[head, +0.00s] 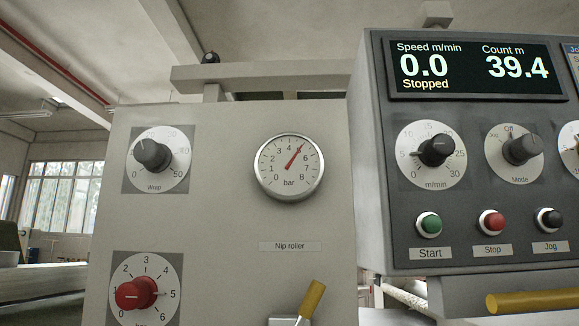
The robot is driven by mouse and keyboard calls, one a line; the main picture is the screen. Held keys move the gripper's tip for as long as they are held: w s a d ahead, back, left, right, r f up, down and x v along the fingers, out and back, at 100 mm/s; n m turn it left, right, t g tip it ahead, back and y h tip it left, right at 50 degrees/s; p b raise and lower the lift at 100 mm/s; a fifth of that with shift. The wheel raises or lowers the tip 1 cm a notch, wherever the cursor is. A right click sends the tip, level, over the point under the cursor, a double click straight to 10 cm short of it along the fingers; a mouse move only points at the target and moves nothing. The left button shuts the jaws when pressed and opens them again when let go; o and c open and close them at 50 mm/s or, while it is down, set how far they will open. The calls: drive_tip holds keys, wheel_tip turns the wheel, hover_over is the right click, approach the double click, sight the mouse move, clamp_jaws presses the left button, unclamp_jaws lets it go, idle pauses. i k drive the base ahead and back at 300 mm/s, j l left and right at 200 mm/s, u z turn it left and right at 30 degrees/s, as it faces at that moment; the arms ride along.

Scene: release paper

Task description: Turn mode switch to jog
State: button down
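The display (475,70) above reads speed 0.0, "Stopped", count 39.4. My gripper is not in view.
Left of the mode switch is the m/min speed knob (437,152). Green Start (429,224) and red Stop (491,222) buttons sit below. A yellow bar (535,301) runs under the panel. Another dial is cut off at the right edge. A yellow-handled lever (312,298) stands below the pressure gauge (289,167).

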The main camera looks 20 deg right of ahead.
sight(519, 151)
drive_tip(key=z, duration=1.7)
